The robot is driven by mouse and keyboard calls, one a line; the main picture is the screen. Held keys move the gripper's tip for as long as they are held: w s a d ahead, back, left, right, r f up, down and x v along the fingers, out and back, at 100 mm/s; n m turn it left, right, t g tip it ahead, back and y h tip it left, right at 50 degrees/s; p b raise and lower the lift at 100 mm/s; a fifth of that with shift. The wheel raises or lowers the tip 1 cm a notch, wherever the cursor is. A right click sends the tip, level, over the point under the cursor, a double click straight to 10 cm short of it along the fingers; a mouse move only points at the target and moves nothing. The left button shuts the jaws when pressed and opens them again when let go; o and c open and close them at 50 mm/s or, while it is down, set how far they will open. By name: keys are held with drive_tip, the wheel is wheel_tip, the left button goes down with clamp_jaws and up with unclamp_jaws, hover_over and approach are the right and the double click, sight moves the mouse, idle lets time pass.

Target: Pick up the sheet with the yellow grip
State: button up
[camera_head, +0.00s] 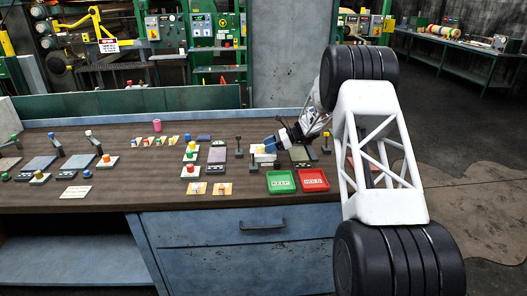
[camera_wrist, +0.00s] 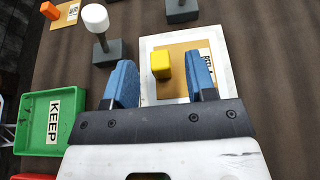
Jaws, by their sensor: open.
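The yellow grip (camera_wrist: 160,65) is a small block on a tan sheet (camera_wrist: 177,89) with a printed white label. The sheet lies on a larger white plate (camera_wrist: 149,42). In the head view, the white plate (camera_head: 262,157) is on the bench, partly hidden by my gripper. My gripper (camera_wrist: 161,82) is open, with its two blue fingers on either side of the yellow grip in the wrist view. Nothing is held between them. In the head view, my gripper (camera_head: 270,146) is low over the plate. I cannot tell the remaining height.
A green KEEP tray (camera_head: 281,182) and a red tray (camera_head: 314,180) stand at the bench front. A white-knobbed lever (camera_wrist: 97,20) rises close to my left finger. Two small sheets (camera_head: 222,188) lie left of the trays. Bare bench lies right of the plate in the wrist view.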

drive_tip(key=shift+x, duration=0.9)
clamp_jaws()
drive_tip(key=shift+r, duration=0.15)
drive_tip(key=shift+r, duration=1.5)
drive_tip(key=shift+s+r, duration=0.15)
drive_tip(key=shift+s, duration=0.2)
drive_tip(key=s+d+r, duration=0.1)
drive_tip(key=s, duration=1.4)
drive_tip(key=shift+r, duration=0.2)
drive_tip(key=shift+s+d, duration=0.15)
